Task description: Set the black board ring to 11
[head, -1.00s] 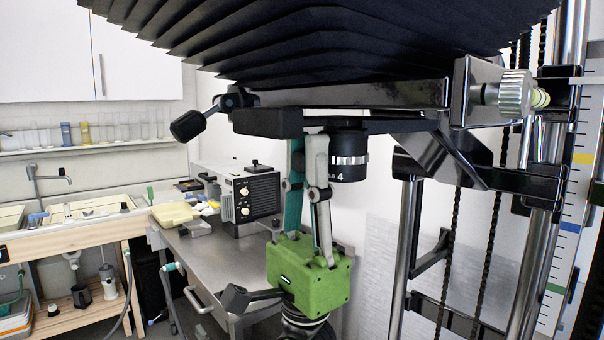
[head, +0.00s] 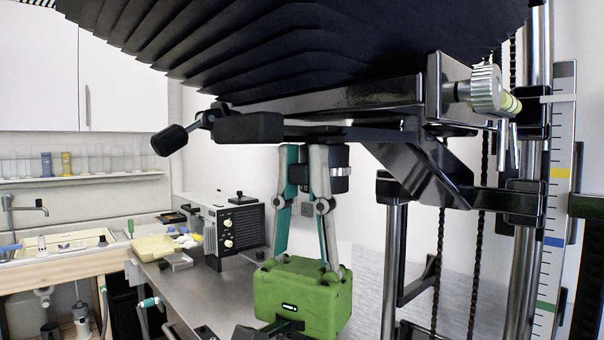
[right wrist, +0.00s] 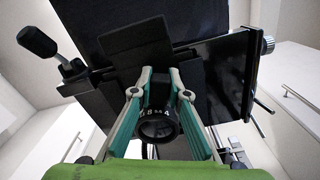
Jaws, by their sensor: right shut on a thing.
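The black lens ring (head: 340,171) with a silver ribbed band hangs under the enlarger's lens board. In the right wrist view the ring (right wrist: 153,112) shows white figures; 8, 5.6 and 4 can be made out, but no index mark is clear. My right gripper (head: 303,152) has a green body and points up from below. Its two fingers are shut on the ring, one at each side in the right wrist view (right wrist: 160,95). In the head view the fingers hide the ring's left part. My left gripper is not in view.
Large black bellows (head: 300,45) spread above the lens board. A black lever knob (head: 172,140) sticks out at the left. The enlarger's bright column (head: 540,90) and scale (head: 558,200) stand at the right. A bench with a grey box unit (head: 225,228) lies behind.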

